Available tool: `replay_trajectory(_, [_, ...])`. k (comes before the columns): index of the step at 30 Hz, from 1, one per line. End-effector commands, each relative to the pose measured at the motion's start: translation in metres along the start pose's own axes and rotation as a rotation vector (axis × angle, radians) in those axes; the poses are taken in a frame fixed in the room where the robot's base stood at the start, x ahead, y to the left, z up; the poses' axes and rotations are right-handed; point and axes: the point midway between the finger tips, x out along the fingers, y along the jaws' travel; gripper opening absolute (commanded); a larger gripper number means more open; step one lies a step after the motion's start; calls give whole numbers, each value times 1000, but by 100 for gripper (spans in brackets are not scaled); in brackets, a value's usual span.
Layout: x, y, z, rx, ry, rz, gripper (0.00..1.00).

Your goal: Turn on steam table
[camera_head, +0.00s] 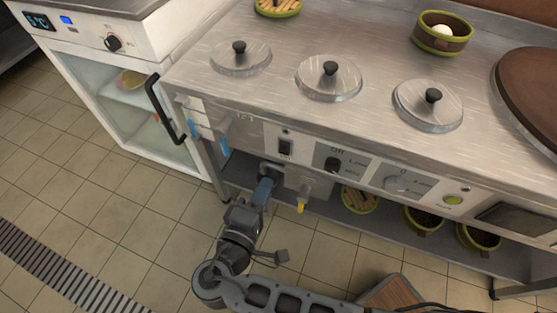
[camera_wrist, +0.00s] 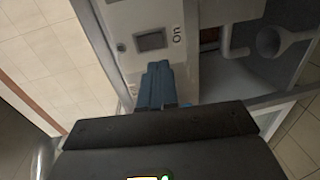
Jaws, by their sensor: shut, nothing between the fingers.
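The steam table (camera_head: 265,92) is a steel counter with several round-lidded wells. Its front panel carries a dark rocker switch (camera_head: 286,146), a black knob (camera_head: 333,165) marked "Off" above, a grey knob (camera_head: 397,185) marked "0" and a green round light or button (camera_head: 452,200). My gripper (camera_head: 266,182) is shut and empty, just below and left of the rocker switch. In the wrist view, its blue fingertips (camera_wrist: 160,68) point at the panel close to the switch (camera_wrist: 150,40), beside an "On" label. I cannot tell whether they touch the panel.
A white glass-front cabinet (camera_head: 110,55) with a temperature display and black handle stands at the left. Blue-handled taps (camera_head: 205,125) and a yellow-tipped spout (camera_head: 302,198) stick out in front. Pots (camera_head: 422,218) sit on the lower shelf. Tiled floor lies open at left.

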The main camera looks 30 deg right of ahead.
Motion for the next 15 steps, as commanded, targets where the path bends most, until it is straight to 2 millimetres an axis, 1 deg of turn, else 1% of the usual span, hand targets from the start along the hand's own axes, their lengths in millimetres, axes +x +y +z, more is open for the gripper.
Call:
replay_trajectory(1, [11, 0, 1, -1, -4, 0, 0])
replay_trajectory(3, [25, -1, 1, -1, -4, 0, 0])
replay_trajectory(9, [60, 0, 0, 0, -2, 0, 0])
replay_trajectory(12, [73, 0, 0, 0, -2, 0, 0])
replay_trajectory(15, [82, -1, 0, -1, -1, 0, 0])
